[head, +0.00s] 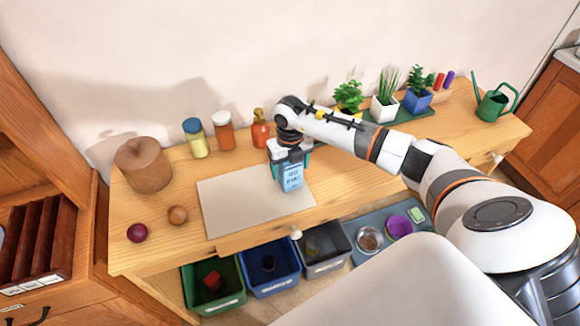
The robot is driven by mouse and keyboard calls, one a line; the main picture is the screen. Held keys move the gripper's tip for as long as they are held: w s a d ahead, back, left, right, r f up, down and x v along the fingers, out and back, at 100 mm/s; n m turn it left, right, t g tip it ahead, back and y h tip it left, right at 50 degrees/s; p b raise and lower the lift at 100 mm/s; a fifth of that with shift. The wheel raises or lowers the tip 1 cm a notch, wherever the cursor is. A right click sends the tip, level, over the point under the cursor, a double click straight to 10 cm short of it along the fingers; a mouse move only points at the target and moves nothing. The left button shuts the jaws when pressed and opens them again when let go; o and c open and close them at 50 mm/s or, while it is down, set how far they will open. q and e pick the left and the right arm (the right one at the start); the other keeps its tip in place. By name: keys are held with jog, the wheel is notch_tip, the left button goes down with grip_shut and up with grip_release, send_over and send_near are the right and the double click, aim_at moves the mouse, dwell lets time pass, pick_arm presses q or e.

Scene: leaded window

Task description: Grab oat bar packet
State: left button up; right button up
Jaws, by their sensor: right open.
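The oat bar packet (291,177) is a small blue box with dark lettering, standing upright near the right edge of a beige mat (240,203). My right gripper (290,160) reaches down over the packet from above, with its fingers around the packet's upper part. The fingers are open; whether they touch the packet's sides cannot be told. My left gripper is not in view.
Jars and a red bottle (260,130) stand behind the mat, with a wooden pot (143,165) at left. An onion (137,232) lies near the front left. Potted plants (384,105) and a green watering can (492,104) stand at right. Bins (268,272) sit below the front edge.

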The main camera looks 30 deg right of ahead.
jog(key=c, duration=1)
jog(key=shift+c, duration=0.2)
